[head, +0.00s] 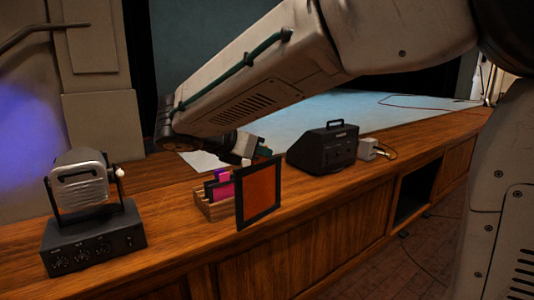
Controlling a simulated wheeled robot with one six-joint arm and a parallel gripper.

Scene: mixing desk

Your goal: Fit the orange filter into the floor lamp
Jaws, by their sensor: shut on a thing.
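The orange filter (259,195) is a square sheet in a black frame, upright at the front edge of the wooden desk in the head view. My gripper (250,155) is just above and behind its top edge, shut on it; the fingertips are largely hidden. The floor lamp is not certain: a grey lamp (79,186) with a slotted front stands at the left on a black box with knobs. I cannot tell whether this is the floor lamp.
A small wooden rack (212,208) with pink and purple filters stands just behind the orange filter. A black box with a handle (323,148) and a small white box (368,149) stand to the right. The desk between the lamp and rack is clear.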

